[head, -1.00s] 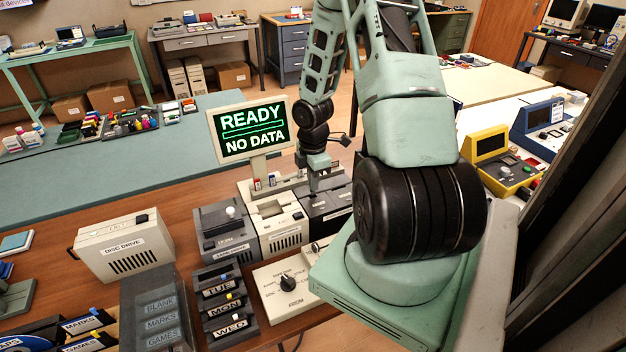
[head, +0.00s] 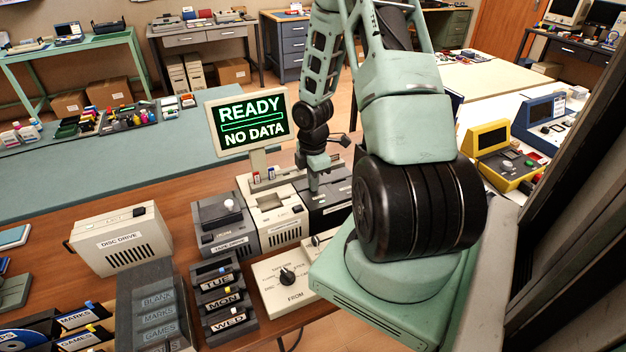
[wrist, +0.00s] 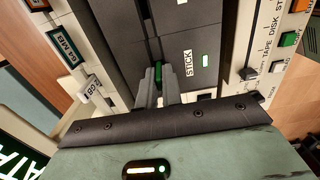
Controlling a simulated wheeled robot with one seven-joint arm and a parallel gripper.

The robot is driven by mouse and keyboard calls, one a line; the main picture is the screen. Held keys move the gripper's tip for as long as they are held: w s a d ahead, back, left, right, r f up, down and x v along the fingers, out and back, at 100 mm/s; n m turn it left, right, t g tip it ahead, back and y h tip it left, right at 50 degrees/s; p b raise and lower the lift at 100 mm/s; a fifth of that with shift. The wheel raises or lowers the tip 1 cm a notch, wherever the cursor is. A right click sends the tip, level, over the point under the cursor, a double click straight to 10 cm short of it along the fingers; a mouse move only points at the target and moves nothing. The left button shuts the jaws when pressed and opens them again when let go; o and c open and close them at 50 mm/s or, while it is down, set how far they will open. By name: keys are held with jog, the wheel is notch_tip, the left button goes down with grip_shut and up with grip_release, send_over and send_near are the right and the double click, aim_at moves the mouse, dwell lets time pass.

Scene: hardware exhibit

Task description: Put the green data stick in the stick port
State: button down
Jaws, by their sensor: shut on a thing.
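My gripper (wrist: 158,88) is shut on the green data stick (wrist: 158,72), a small green piece showing between the fingertips in the wrist view. The stick port is in the dark grey unit (wrist: 190,25) labelled STICK, which has a lit green lamp. The stick's far end is at the unit's face; I cannot tell how deep it sits in the slot. In the head view my gripper (head: 314,184) points down at the dark unit (head: 338,190), and the stick is hidden there. The screen (head: 250,119) reads READY, NO DATA.
A cream drive (head: 275,212) and a grey tape unit (head: 225,222) stand left of the dark unit. A cream panel with a dial (head: 288,278) lies in front. The disc drive (head: 120,240) stands further left, with bare brown tabletop between.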

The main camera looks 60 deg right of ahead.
jog(key=c, duration=1.5)
grip_release()
jog(key=shift+r, duration=0.1)
notch_tip(320, 180, up, 8)
jog(key=p, duration=0.8)
